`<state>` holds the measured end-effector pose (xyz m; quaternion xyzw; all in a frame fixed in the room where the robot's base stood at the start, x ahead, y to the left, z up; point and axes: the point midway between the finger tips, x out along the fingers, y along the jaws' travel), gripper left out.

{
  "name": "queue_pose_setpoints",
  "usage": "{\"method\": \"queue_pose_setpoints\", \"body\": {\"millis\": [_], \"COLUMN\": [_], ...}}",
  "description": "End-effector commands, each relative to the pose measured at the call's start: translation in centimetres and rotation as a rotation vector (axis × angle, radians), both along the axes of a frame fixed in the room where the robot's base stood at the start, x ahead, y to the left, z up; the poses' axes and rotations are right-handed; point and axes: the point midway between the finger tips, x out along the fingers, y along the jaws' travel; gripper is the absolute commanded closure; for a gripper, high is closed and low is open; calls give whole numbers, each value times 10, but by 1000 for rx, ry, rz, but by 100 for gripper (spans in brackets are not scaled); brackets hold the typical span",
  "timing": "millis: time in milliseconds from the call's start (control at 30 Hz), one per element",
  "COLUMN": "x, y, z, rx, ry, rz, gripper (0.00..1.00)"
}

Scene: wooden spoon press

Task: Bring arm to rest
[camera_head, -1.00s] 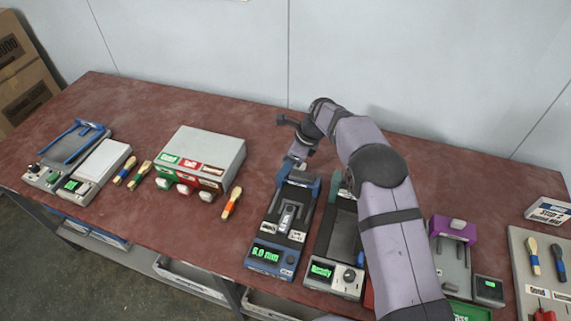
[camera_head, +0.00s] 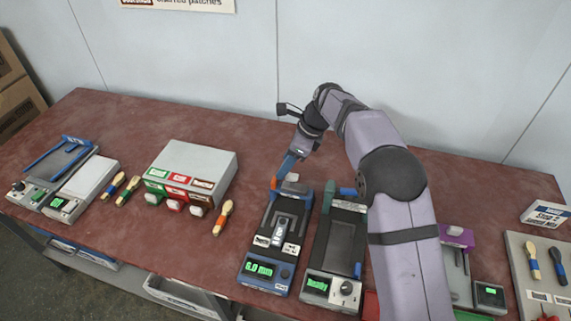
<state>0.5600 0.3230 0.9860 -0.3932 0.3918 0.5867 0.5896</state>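My arm (camera_head: 395,200) reaches in from the lower right of the head view and bends at a dark elbow. Its wrist hangs over the back of the table, right of centre. My gripper (camera_head: 280,176) points down and left, just above the back end of the blue measuring device (camera_head: 268,276). One blue finger shows, with an orange patch near its tip. The gap between the fingers is hidden, and I cannot tell whether the tip touches the device. No held object is visible. The blue device shows a green "0.0 mm" reading.
A black press (camera_head: 333,245) reading "Ready" stands right of the blue device. A box with green, red and brown labels (camera_head: 193,165), several loose spoons or brushes, and a blue-framed scale unit (camera_head: 62,165) stand left. A purple-topped fixture (camera_head: 456,237) and a tool board (camera_head: 524,280) stand right.

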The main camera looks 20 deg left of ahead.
Motion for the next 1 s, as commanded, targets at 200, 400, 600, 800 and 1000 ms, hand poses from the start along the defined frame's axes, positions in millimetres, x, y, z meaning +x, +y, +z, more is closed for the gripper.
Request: {"method": "queue_pose_setpoints", "body": {"millis": [200,400,600,800,1000], "x": [0,-1,-15,-54,-116], "y": [0,-14,-69,-150,-223], "z": [0,3,12,19,17], "rx": [0,-14,-80,-177,-261], "ry": [0,-25,-107,-204,-266], "rz": [0,38,212,500,829], "gripper": [52,52,52,52,52]}}
